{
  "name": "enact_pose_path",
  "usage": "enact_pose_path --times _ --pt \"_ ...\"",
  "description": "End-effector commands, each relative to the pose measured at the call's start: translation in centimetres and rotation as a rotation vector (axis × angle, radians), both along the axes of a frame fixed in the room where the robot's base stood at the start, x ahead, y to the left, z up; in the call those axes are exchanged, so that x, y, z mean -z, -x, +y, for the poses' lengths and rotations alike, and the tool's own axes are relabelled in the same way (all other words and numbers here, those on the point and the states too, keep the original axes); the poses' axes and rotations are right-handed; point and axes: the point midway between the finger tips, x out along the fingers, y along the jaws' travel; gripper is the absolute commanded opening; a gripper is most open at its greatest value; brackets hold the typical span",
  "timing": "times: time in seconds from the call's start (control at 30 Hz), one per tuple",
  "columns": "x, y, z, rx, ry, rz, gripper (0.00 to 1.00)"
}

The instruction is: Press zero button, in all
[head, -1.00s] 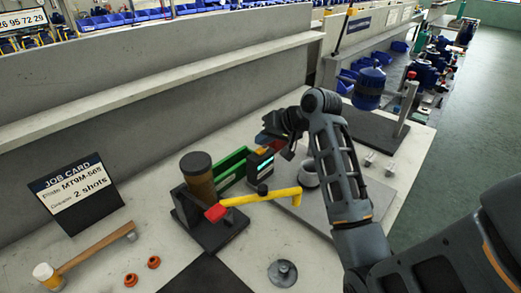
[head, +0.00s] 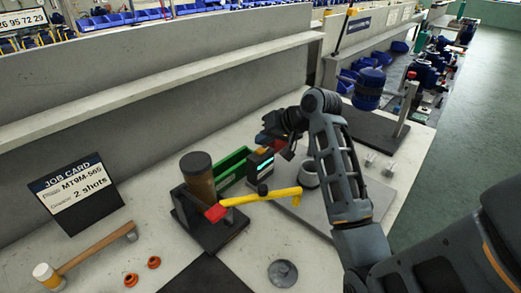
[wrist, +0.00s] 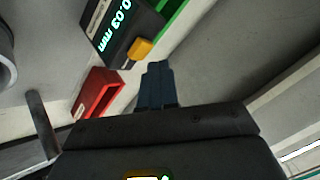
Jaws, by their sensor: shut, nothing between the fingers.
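A dark gauge with a lit display stands on the bench in the head view (head: 260,167). In the wrist view the gauge (wrist: 122,28) reads about 0.03 mm, and an orange-yellow button (wrist: 140,49) sticks out at its lower corner. That button is presumably the zero button; no label on it is readable. My gripper (wrist: 157,66) is shut and empty. Its blue-grey fingertips show just beside and below the button; I cannot tell whether they touch it. In the head view my arm's end is behind the gauge and the fingertips are hard to make out.
A green bin (head: 234,166) stands beside the gauge, and a red bin (wrist: 97,94) is close to my gripper. A grey cup (head: 309,174) stands near my arm.

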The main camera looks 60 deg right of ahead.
Motion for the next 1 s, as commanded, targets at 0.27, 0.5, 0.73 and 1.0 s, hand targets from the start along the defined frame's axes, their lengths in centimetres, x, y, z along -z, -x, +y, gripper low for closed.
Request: enact_pose_path --times 0.27,0.5,0.73,1.0 --pt "0.3 0.0 0.0 -0.001 -0.001 0.001 0.00" --pt "0.8 0.0 0.0 0.000 0.000 0.000 0.00" --pt "0.8 0.0 0.0 0.000 0.000 0.000 0.00" --pt "1.0 0.0 0.0 0.000 0.000 0.000 0.00"
